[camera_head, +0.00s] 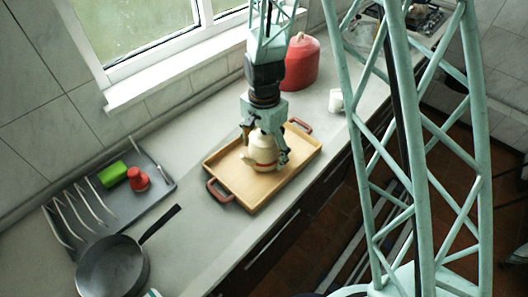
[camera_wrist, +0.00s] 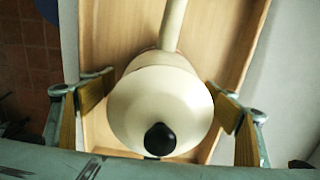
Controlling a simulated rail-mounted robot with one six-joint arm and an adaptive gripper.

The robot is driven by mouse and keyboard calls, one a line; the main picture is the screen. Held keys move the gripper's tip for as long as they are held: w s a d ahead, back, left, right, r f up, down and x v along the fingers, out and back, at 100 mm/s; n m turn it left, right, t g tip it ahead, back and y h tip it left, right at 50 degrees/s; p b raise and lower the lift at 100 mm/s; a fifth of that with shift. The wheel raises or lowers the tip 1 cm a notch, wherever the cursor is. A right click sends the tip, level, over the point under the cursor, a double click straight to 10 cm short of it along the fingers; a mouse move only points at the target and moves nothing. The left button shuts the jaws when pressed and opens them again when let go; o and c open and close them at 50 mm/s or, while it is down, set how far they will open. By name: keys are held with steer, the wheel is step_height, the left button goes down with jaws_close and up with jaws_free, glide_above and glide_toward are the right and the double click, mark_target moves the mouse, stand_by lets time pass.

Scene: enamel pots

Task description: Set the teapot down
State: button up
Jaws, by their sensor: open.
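The cream teapot (camera_head: 264,150) stands upright on the wooden tray (camera_head: 226,169). In the wrist view the teapot (camera_wrist: 160,100) shows from above, with a black lid knob and a long cream part running toward the top of the picture. My gripper (camera_head: 265,150) is around the teapot from above, its fingers at either side. In the wrist view my gripper (camera_wrist: 160,97) is open, with one padded finger left and one right of the body. A small gap seems to show at each finger. The teapot's underside is hidden.
The tray has red handles at its ends. A red pot (camera_head: 301,62) and a white cup (camera_head: 336,101) stand behind it. A dark pan (camera_head: 112,266) and a rack (camera_head: 155,180) holding a green item (camera_head: 112,174) and a red item (camera_head: 138,179) are left.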

steer(key=shift+r, duration=0.2)
steer(key=shift+r+p, duration=0.6)
steer(key=shift+r, duration=5.3)
